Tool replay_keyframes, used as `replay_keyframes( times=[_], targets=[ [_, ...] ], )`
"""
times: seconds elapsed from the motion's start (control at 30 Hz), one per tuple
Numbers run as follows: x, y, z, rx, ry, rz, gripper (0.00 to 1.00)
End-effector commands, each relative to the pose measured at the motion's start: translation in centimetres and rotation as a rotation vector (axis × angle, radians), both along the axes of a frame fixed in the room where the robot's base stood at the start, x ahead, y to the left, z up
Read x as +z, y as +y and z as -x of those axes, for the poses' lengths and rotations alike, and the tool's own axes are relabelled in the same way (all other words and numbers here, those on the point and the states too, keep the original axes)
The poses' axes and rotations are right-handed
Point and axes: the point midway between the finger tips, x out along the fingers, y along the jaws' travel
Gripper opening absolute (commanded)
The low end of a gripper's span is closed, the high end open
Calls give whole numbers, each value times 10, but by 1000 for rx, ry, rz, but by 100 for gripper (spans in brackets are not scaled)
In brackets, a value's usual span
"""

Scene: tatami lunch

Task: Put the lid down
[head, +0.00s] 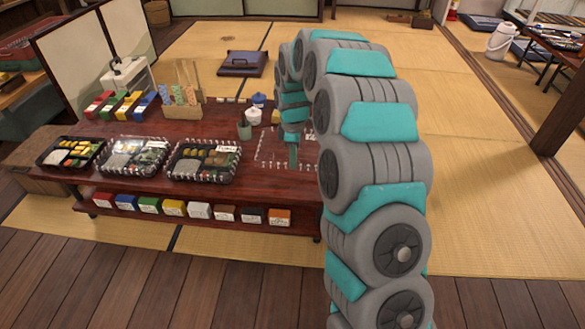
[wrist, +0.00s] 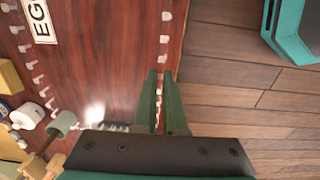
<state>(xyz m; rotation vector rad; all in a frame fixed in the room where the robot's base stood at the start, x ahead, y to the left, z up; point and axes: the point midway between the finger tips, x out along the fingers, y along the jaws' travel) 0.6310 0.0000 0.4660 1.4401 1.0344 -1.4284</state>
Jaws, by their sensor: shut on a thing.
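A clear lid (head: 262,160) shows mainly by its pale, broken rim at the right end of the low red-brown table. Its rim also shows in the wrist view (wrist: 165,39) as a row of whitish marks. My gripper (head: 292,166) points down at the lid; in the wrist view its two green fingers (wrist: 160,74) are close together at the rim. It is shut on the lid. The lid's clear face is hard to see, and I cannot tell whether it touches the table top.
Three black bento trays (head: 204,161) stand along the table's front left, at least two with clear, dotted rims. A green cup (head: 244,131) and a blue-lidded pot (head: 258,100) stand behind the lid. Coloured boxes (head: 174,208) line the lower shelf. An EGG label (wrist: 39,20) shows in the wrist view.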

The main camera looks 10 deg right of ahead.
Motion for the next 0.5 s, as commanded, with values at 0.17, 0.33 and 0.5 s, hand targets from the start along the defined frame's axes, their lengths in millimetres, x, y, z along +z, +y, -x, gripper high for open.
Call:
replay_keyframes(
  times=[0.17,0.33,0.5],
  targets=[
    [-30,0,1,-1,3,0,0],
    [-54,0,2,-1,5,0,0],
    [-71,0,1,0,4,1,0]
  ],
)
